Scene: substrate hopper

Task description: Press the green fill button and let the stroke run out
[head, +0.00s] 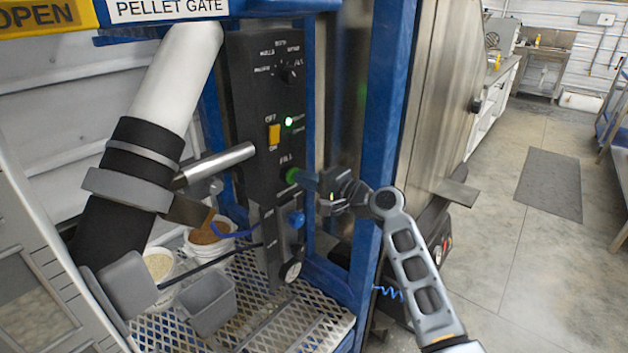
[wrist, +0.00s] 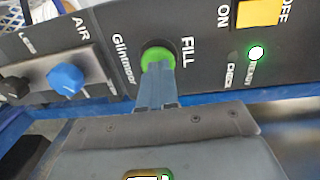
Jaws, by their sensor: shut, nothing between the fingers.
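The green fill button (head: 292,176) sits low on the black control panel (head: 262,100), beside the FILL label. In the wrist view the button (wrist: 157,57) shows as a green disc in a dark ring. My gripper (head: 305,181) is shut and empty, coming from the right with its fingertips at the button. In the wrist view the shut fingers (wrist: 156,80) overlap the button's lower edge. They look to be touching it or very close; I cannot tell whether it is pushed in. A green lamp (wrist: 256,53) is lit on the panel.
An orange OFF/ON switch (head: 274,134) sits above the button, and a blue knob (wrist: 66,79) is on the AIR section. A blue post (head: 385,120) stands close to my arm. Buckets (head: 211,240) and a grey scoop-like bin (head: 207,303) stand on the mesh platform below.

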